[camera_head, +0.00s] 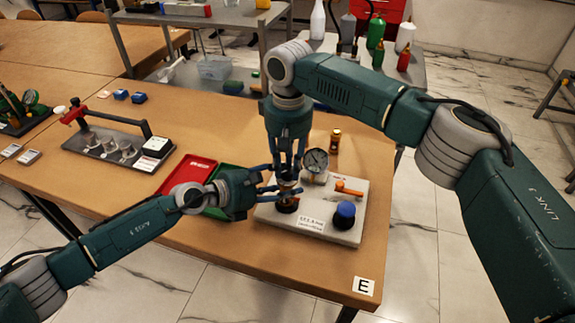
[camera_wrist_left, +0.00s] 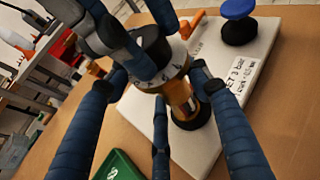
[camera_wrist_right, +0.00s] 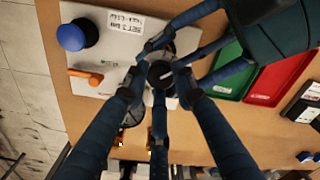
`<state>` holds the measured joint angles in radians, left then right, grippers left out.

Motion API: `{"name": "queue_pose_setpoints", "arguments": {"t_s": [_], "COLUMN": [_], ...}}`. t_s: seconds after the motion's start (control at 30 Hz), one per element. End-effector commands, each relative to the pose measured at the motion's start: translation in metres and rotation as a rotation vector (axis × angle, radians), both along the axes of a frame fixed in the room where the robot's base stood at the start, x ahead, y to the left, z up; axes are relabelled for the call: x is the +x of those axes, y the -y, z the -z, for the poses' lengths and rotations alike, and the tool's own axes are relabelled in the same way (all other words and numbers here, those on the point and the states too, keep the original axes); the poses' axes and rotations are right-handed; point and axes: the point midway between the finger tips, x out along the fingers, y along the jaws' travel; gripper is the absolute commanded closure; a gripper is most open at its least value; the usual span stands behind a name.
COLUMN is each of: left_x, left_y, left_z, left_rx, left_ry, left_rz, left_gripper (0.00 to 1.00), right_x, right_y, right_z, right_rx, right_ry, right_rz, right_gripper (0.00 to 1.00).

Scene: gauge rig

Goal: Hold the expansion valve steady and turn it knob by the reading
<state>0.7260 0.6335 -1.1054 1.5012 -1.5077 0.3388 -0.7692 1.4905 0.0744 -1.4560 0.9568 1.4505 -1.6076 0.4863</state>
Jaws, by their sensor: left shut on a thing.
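The expansion valve (camera_wrist_left: 182,98) has a brass body on a dark round foot and stands upright on the pale board (camera_head: 345,228). My left gripper (camera_head: 277,188) reaches in from the side and is shut on the valve body. The valve's black knob (camera_wrist_right: 160,74) is on top, with a marked scale ring (camera_wrist_left: 172,72) below it. My right gripper (camera_wrist_right: 159,82) points down from above with its fingers around the knob. I cannot tell whether they press on it. The round gauge (camera_head: 316,159) stands just behind the valve; its reading is too small to tell.
The board also carries an orange lever (camera_head: 348,188), a blue knob (camera_head: 345,211) and a printed label (camera_head: 311,224). Red (camera_head: 188,175) and green (camera_head: 232,178) trays lie left of it. A small amber bottle (camera_head: 335,140) stands behind. The table's front edge is close.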

Motion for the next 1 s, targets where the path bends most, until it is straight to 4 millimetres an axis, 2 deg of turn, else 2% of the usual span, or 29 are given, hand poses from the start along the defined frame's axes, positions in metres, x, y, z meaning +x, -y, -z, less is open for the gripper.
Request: {"name": "queue_pose_setpoints", "arguments": {"t_s": [0.2, 0.5, 0.6, 0.9, 0.93, 1.0], "left_x": [-0.0008, -0.0005, -0.0005, -0.0002, -0.0001, -0.0001], "left_y": [-0.0015, -0.0017, -0.0018, -0.002, -0.002, -0.002], "left_z": [0.0041, 0.0039, 0.004, 0.004, 0.004, 0.004], "left_rx": [0.005, 0.006, 0.006, 0.006, 0.006, 0.006], "left_ry": [-0.005, -0.004, -0.004, -0.004, -0.004, -0.004], "left_rz": [0.0, -0.001, -0.001, -0.002, -0.002, -0.002], "left_gripper": [0.86, 0.86, 0.86, 0.86, 0.86, 0.86], "right_x": [-0.0014, -0.0025, -0.0023, -0.0024, -0.0025, -0.0024], "right_y": [-0.0013, -0.0025, -0.0025, -0.0022, -0.0023, -0.0021], "right_z": [0.0003, 0.0003, 0.0, -0.0004, -0.0004, -0.0004], "right_rx": [0.0, -0.022, -0.025, -0.027, -0.027, -0.027], "right_ry": [-0.002, 0.009, 0.012, 0.012, 0.012, 0.012], "right_rz": [-0.032, -0.33, -0.381, -0.393, -0.393, -0.392], "right_gripper": [1.0, 1.0, 1.0, 1.0, 0.7, 0.56]}}
